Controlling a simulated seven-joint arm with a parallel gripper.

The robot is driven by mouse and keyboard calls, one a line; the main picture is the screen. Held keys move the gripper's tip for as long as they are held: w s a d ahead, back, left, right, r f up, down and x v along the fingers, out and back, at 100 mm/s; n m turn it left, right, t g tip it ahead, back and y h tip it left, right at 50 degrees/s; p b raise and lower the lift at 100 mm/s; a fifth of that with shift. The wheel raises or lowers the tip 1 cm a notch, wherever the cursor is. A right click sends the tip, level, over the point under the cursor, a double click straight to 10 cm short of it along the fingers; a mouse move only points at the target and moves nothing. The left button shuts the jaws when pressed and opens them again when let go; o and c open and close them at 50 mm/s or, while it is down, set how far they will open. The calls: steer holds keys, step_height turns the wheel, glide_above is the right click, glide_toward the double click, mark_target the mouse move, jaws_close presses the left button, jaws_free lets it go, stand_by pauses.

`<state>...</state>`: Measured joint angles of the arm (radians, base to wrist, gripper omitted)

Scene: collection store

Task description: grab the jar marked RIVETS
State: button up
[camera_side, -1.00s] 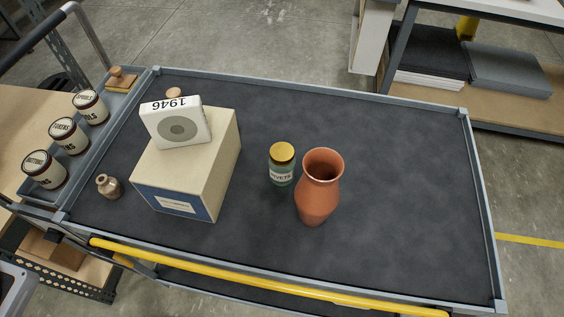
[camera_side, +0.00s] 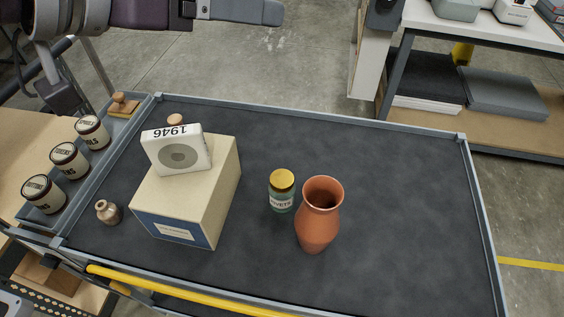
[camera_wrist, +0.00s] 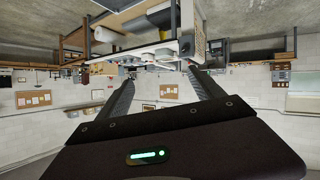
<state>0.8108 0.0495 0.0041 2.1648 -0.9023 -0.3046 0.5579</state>
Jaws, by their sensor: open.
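The jar marked RIVETS (camera_side: 281,203) stands upright mid-cart in the side view. It has a gold lid, greenish glass and a pale label, of which I read only "VETS". A terracotta vase (camera_side: 318,224) stands close in front and to its right, overlapping the jar's right edge. My gripper (camera_wrist: 160,76) is open and empty in the wrist view, its two dark fingers spread toward the far room. In the side view, part of my arm with a grey finger-like piece shows at the top left, well away from the jar. The jar is not visible in the wrist view.
A cream and blue box (camera_side: 190,190) with a white "1946" block (camera_side: 178,149) on top stands left of the jar. A small brown bottle (camera_side: 107,212) stands farther left. The cart's right half is clear.

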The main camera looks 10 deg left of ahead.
steer(key=t+y, duration=0.1)
steer(key=y, duration=0.1)
glide_above(276, 195)
steer(key=s, duration=0.2)
step_height(276, 195, down, 4)
steer(key=shift+t, duration=0.4)
steer(key=f, duration=1.1)
steer(key=w+f, duration=0.1)
steer(key=f, duration=2.1)
steer(key=shift+w+a, duration=0.15)
steer(key=x, duration=0.6)
steer(key=shift+w+f, duration=0.1)
steer(key=shift+w, duration=0.1)
steer(key=c, duration=1.6)
